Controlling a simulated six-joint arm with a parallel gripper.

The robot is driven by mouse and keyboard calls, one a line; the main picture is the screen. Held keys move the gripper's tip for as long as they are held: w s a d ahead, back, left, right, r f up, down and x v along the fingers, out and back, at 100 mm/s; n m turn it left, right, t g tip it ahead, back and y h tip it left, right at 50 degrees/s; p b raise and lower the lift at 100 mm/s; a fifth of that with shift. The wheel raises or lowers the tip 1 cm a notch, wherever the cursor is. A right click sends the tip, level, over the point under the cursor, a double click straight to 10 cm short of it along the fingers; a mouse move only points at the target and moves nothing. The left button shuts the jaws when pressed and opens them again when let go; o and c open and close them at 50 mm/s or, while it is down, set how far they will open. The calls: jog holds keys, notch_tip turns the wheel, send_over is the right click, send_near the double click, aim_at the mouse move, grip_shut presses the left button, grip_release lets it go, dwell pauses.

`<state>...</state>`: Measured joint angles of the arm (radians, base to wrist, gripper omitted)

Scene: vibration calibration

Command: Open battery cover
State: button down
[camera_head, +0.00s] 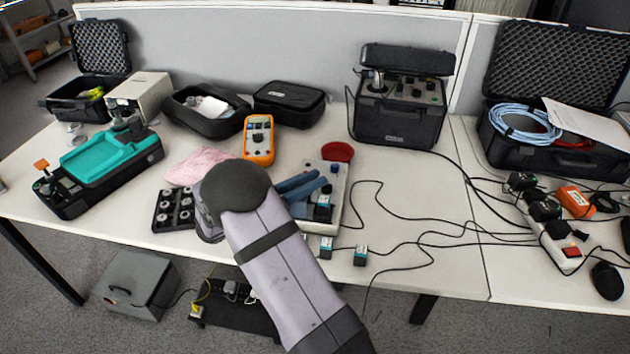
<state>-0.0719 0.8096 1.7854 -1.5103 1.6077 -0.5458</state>
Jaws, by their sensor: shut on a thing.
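My gripper (318,188) has blue fingers that reach right from behind my grey arm, over a light grey box (337,212) on the middle of the table. The fingers are shut on a small part at this box; the part is mostly hidden, and I cannot tell whether it is a battery cover. The box carries small dark and coloured blocks on top. Two small blue-topped blocks stand at the table's front edge, one near the box (326,247) and one to its right (360,255).
Behind the box are a red round dish (337,152) and an orange multimeter (258,140). A black tray (172,208) and pink cloth (200,163) lie left of my arm. A teal-topped device (105,160) stands further left. Loose black cables (420,240) cross the table at right.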

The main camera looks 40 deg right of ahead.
jog(key=c, duration=1.7)
grip_release()
jog(key=shift+o, duration=0.2)
jog(key=shift+a+b, duration=0.35)
jog(key=shift+a, duration=3.3)
